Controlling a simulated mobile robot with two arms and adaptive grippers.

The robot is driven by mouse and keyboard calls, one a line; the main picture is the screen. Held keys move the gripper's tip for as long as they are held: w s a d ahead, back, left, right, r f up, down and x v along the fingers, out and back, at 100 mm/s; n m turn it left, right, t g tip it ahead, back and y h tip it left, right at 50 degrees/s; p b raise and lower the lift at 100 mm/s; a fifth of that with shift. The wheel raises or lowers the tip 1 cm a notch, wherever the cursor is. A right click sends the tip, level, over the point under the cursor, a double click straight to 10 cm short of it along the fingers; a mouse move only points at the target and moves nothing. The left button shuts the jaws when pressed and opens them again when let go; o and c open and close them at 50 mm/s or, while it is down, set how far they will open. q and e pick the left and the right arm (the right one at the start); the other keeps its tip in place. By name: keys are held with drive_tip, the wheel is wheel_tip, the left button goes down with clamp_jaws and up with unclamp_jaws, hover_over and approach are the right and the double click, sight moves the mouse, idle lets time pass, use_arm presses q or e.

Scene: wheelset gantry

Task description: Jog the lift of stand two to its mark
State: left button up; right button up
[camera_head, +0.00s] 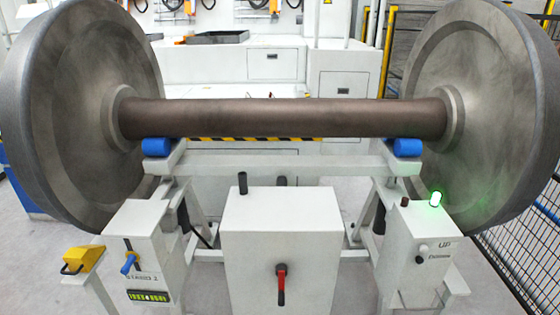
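A wheelset's dark axle (280,118) spans the view between the left wheel (75,90) and the right wheel (478,100). Blue rollers (156,147) and (404,147) sit under the axle on the white stand's crossbeam (285,166). The left post box (135,235) has a blue lever (129,263), a small stand label that is hard to read, and a lit green display (149,296) with unclear digits. The right control box (420,245) is marked UP, with a glowing green lamp (436,199) and a white button (422,248). Neither gripper is in view.
A white central box (282,240) carries a red-handled lever (281,285) and a black post (242,183). A yellow block (82,260) sits on a pedestal at lower left. White cabinets stand behind; a yellow-and-black fence (388,50) rises behind the right wheel.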

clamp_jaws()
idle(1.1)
